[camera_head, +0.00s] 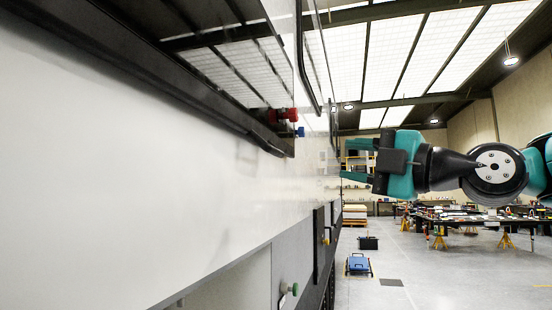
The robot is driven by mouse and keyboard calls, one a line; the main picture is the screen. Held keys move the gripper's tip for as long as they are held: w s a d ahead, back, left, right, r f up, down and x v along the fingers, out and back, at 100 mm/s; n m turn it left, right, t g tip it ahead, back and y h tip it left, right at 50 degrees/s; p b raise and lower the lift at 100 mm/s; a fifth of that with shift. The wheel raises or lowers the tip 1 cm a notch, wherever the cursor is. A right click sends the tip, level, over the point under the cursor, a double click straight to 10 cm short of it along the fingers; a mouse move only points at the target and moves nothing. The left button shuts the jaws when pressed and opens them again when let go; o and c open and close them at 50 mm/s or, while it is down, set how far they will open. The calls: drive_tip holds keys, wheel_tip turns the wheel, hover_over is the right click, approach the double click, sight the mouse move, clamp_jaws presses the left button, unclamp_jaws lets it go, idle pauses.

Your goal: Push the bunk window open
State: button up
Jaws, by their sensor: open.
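The white caravan wall (110,180) fills the left side of the view. A dark-framed window (235,72) sits high in it, cut off by the top edge. Its glass carries the pattern of the roof panels, and I cannot tell whether it is shut or ajar. My gripper (348,160) is right of the window and beyond its far end, out from the wall. Its two teal fingers point left toward the wall, apart and with nothing between them. I cannot tell how near the fingertips are to the wall.
A red knob (285,115) and a blue one (300,131) stand out by the window's far lower corner. A green knob (291,289) is low on the wall. A blue case (358,264) lies on the floor. Workbenches (470,217) stand behind right. The floor (430,278) beside the caravan is largely clear.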

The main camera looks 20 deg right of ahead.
sight(278, 152)
drive_tip(key=p+x, duration=0.9)
drive_tip(key=x, duration=0.7)
drive_tip(key=shift+a+p, duration=0.1)
drive_tip(key=shift+p, duration=0.3)
drive_tip(key=shift+w+a, duration=0.25)
drive_tip(key=shift+w, duration=0.15)
drive_tip(key=shift+f, duration=0.1)
clamp_jaws()
